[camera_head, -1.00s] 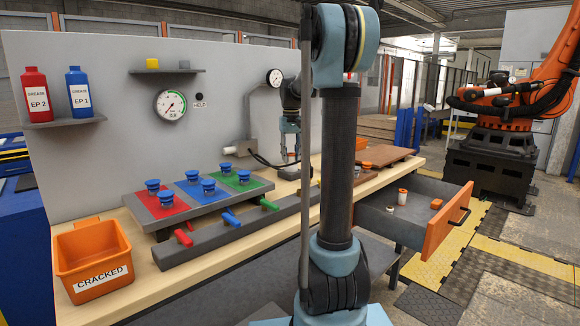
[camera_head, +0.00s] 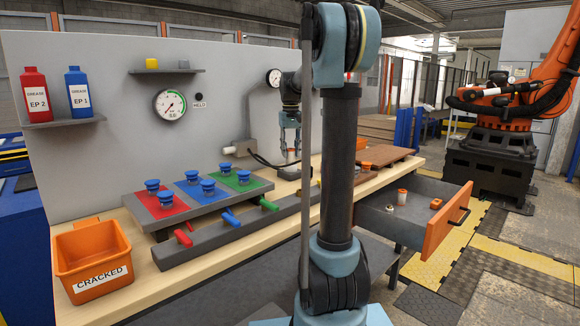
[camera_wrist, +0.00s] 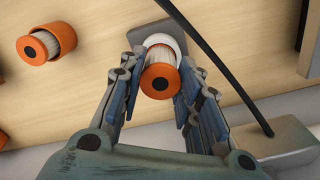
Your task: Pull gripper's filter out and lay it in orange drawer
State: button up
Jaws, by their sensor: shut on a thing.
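My gripper (camera_head: 290,149) is above the bench near the wall panel, fingers pointing down. In the wrist view, its fingers (camera_wrist: 163,74) are on both sides of a filter (camera_wrist: 160,80), a pale pleated cylinder with orange ends, and are shut on it. The filter shows just below the fingertips in the head view. A white ring (camera_wrist: 161,40) and a grey plate (camera_wrist: 150,35) lie beyond it; any gap between filter and ring is hard to judge. The drawer with the orange front (camera_head: 447,222) is pulled open at the right.
Inside the drawer are an orange-and-white piece (camera_head: 402,195), a pale round piece (camera_head: 390,210) and an orange piece (camera_head: 436,203). Another filter (camera_wrist: 47,43) is on the bench. A black hose (camera_wrist: 215,65) passes close to my gripper. An orange CRACKED bin (camera_head: 92,262) stands front left.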

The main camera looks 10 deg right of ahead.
aim_at(291, 149)
jog(key=shift+r, duration=1)
jog(key=shift+r, duration=2.25)
